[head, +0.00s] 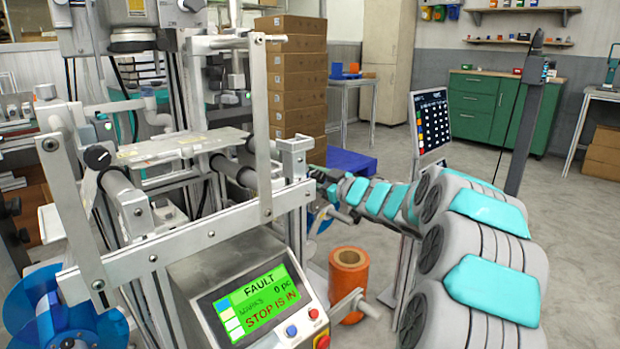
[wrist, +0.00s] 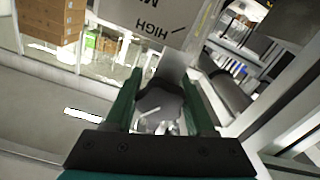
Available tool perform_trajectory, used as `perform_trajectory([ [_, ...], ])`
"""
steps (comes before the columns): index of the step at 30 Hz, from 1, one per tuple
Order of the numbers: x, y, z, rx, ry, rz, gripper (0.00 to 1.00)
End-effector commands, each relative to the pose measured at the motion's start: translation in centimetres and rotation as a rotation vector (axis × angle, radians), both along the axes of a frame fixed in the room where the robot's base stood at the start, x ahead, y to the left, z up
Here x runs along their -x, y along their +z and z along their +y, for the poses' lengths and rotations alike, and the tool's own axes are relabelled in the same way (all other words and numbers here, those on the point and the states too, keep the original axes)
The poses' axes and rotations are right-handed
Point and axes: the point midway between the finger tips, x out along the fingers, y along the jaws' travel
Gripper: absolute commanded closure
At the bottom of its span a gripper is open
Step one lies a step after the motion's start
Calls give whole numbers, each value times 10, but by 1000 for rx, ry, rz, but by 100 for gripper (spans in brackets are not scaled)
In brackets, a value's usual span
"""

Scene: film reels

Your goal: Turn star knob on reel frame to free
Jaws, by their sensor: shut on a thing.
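In the wrist view, the dark grey star knob (wrist: 158,100) sits between the two green fingers of my gripper (wrist: 161,88), which is shut on it. The knob's face carries a small light mark. A grey plate (wrist: 160,22) beside the knob bears upside-down lettering, "HIGH" and part of another word, with a short line. In the head view, my arm reaches in from the right to the right end of the metal reel frame (head: 200,233). My fingertips and the knob are hard to make out there, at the frame's upright post (head: 294,160).
A control panel (head: 257,305) shows "FAULT" and "STOP IS IN" on a green screen. An orange roll (head: 348,283) stands below my arm. A blue reel (head: 65,318) is at the lower left. Stacked cartons (head: 297,85) stand behind. Open floor lies to the right.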

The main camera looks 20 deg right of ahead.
Motion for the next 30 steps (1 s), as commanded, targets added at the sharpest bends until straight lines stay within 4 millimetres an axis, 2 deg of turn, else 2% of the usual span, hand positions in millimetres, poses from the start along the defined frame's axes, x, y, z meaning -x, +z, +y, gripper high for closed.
perform_trajectory([
  [3,0,1,0,0,-1,-1,100],
  [4,0,1,0,0,-1,-1,42],
  [11,0,0,0,-1,-1,0,16],
  [21,4,0,-2,-1,-1,0,15],
  [30,42,0,-17,0,-4,2,15],
])
